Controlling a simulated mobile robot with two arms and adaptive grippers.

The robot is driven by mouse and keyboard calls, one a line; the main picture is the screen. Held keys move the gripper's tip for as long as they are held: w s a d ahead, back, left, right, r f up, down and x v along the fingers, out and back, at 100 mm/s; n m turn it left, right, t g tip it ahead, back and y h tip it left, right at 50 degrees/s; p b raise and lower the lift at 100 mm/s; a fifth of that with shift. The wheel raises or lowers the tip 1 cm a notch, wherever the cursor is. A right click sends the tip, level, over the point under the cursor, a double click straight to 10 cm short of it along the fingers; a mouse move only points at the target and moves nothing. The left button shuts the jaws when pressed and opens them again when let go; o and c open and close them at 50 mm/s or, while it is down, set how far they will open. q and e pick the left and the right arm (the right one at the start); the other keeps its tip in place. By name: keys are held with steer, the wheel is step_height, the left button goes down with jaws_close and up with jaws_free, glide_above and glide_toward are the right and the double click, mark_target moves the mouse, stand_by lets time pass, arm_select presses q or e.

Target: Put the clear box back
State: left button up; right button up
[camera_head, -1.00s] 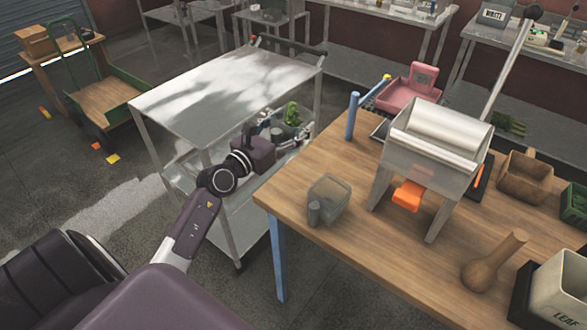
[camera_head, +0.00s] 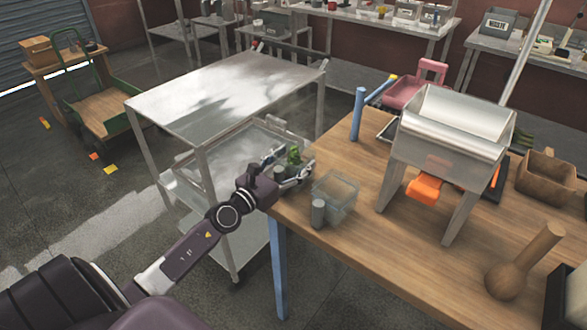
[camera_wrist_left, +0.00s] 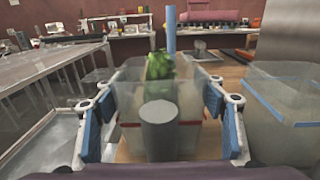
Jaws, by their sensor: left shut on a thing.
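A clear box (camera_wrist_left: 130,105) with a red stripe and a grey cylindrical handle (camera_wrist_left: 160,130) is between the fingers of my left gripper (camera_wrist_left: 162,122). Green leafy stuff (camera_wrist_left: 158,66) shows in it. In the head view, my left gripper (camera_head: 288,176) is shut on this box at the left edge of the wooden table (camera_head: 370,225); the leaves (camera_head: 294,155) show there. I cannot tell whether the box touches the table. A second clear box (camera_head: 337,188), with a blue stripe in the wrist view (camera_wrist_left: 285,110), stands just right of it on the table. My right gripper is not in view.
A metal hopper (camera_head: 450,130) with an orange part (camera_head: 424,189) stands on the table. A blue post (camera_head: 358,115) and a pink scale (camera_head: 408,90) are behind. A wooden pestle (camera_head: 520,265) lies at the right. A metal cart (camera_head: 225,95) stands left of the table.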

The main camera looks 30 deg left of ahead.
arm_select(q)
steer(key=shift+f, duration=0.15)
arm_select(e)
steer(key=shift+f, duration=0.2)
arm_select(q)
steer(key=shift+f, duration=0.25)
steer(key=o, duration=1.3)
steer(key=shift+r, duration=0.1)
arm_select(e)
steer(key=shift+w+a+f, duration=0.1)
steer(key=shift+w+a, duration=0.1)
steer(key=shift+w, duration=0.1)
